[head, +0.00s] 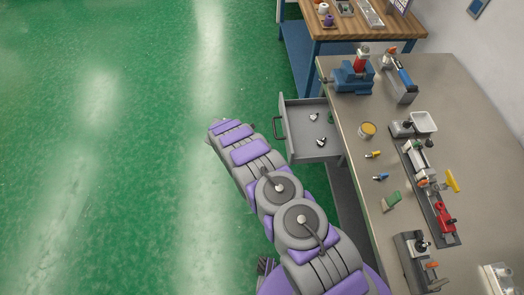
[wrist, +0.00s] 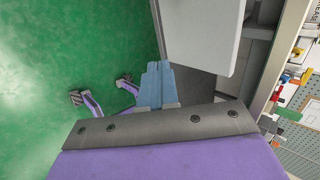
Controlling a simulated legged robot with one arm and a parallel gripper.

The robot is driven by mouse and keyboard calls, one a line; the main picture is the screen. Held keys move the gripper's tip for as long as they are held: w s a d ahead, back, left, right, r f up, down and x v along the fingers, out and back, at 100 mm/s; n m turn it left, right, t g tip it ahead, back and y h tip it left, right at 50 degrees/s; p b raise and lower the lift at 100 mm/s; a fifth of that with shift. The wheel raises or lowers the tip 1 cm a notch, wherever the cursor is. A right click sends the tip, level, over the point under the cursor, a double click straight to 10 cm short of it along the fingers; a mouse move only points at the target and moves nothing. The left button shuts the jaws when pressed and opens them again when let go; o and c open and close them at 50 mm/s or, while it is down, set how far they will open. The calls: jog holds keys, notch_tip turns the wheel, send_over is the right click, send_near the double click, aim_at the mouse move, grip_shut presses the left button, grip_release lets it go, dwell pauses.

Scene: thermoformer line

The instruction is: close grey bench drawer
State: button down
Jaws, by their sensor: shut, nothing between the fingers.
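The grey bench drawer (head: 308,146) stands pulled out from the left side of the grey bench (head: 355,150), with a dark handle (head: 278,127) on its front. A few small dark and light items and a green one lie inside it. In the wrist view, the drawer (wrist: 205,32) shows as a pale grey panel just above and right of my fingers. My gripper (wrist: 157,66) is shut and empty, its blue fingers side by side, apart from the panel as far as I can tell. In the head view, my arm's end is left of the drawer front; the fingers are not clearly visible.
The bench top carries a blue vice (head: 353,78), a yellow tin (head: 368,130), a white tray (head: 423,121) and several tools. A wood-topped blue bench (head: 345,30) stands behind. The green floor (head: 110,130) on the left is clear.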

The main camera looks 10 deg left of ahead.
jog(key=shift+w+d+f, duration=0.1)
jog(key=shift+w+d, duration=0.1)
jog(key=shift+d, duration=0.55)
jog(key=shift+w+d+f, duration=0.15)
jog(key=shift+w+d, duration=0.1)
jog(key=shift+d, duration=0.55)
jog(key=shift+w+d+f, duration=0.1)
jog(key=shift+w+d, duration=0.1)
jog(key=shift+d, duration=0.55)
